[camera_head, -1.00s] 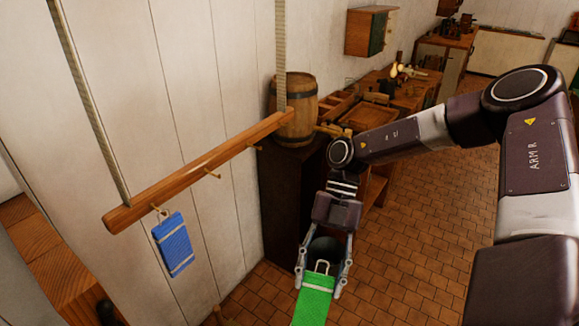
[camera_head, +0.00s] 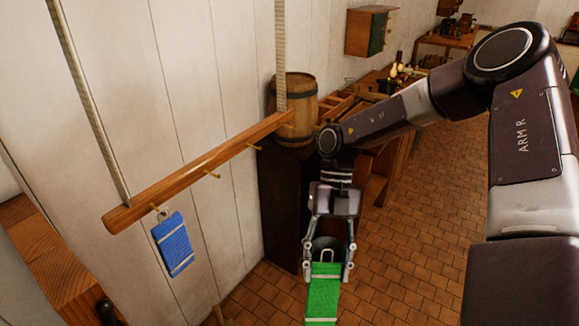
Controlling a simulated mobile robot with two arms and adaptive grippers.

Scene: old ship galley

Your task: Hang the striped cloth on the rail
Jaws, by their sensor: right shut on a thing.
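The wooden rail (camera_head: 190,178) hangs from two ropes in front of the white plank wall and carries several small pegs. A blue cloth with pale stripes (camera_head: 173,246) hangs by its loop from the peg at the rail's left end. My right gripper (camera_head: 328,275) points down to the right of the rail and is shut on a green cloth with pale stripes (camera_head: 323,294). The cloth's loop shows between the fingers and its lower end reaches the picture's bottom edge. The middle peg (camera_head: 212,174) and the right peg (camera_head: 255,146) are bare. My left gripper is not in view.
A barrel (camera_head: 297,105) stands on a dark cabinet (camera_head: 284,200) behind the rail's right end. A workbench with trays and tools runs along the wall beyond my right arm. The tiled floor (camera_head: 400,255) is clear at the right.

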